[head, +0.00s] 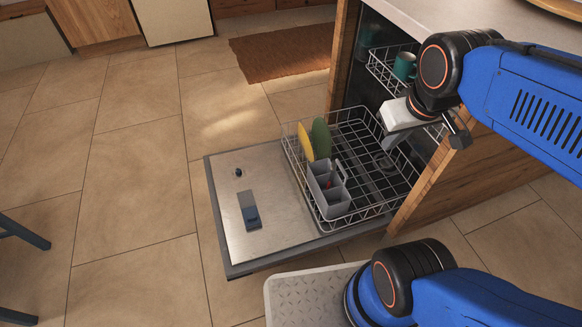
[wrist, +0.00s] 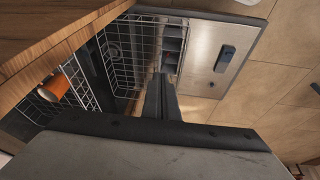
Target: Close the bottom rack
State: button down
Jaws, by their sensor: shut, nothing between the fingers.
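The bottom rack (head: 372,190) is a grey wire rack, pulled out over the lowered dishwasher door (head: 232,215). It holds a yellow plate (head: 305,142), a green plate (head: 321,138) and a grey cutlery basket (head: 326,192). In the wrist view the rack (wrist: 127,42) lies beyond my fingers, with the basket (wrist: 173,48) near its right side. My gripper (head: 390,143) is shut and empty, above the rack's inner part beside the cabinet opening. Its closed fingers also show in the wrist view (wrist: 160,88). Contact with the rack cannot be told.
The upper rack (head: 378,72) holds a teal mug (head: 404,66); an orange cup (wrist: 54,87) shows in the wrist view. The counter (head: 450,16) and wooden cabinet side (head: 428,187) bound the opening. A brown rug (head: 285,53) lies behind.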

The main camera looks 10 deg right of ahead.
jog(key=w+a+f+n+g+h, duration=0.2)
jog(key=w+a+f+n, duration=0.35)
jog(key=w, duration=0.45)
jog(key=w+a+f+n+g+h, duration=0.2)
jog(key=w+a+f+n, duration=0.3)
jog(key=w, duration=0.5)
jog(key=w+a+f+n+h, duration=0.3)
jog(key=w+a+f+n, duration=0.15)
jog(key=a+f, duration=0.65)
jog(key=n+t+h, duration=0.2)
jog(key=n, duration=0.2)
send_near(299, 170)
jog(key=shift+d+r+x, duration=0.15)
jog(key=shift+x, duration=1.05)
jog(key=shift+d+r+x, duration=0.1)
jog(key=shift+d+x, duration=0.05)
jog(key=shift+x, duration=1.1)
jog(key=shift+s+d, duration=0.1)
jog(key=shift+s, duration=0.1)
jog(key=w+d, duration=0.2)
jog(key=d, duration=1.1)
jog(key=w+d, duration=0.3)
jog(key=d, duration=0.9)
jog(key=w+d, duration=0.2)
jog(key=d, duration=1.1)
jog(key=shift+w+d, duration=0.3)
jog(key=shift+d, duration=0.1)
jog(key=shift+d+r, duration=0.1)
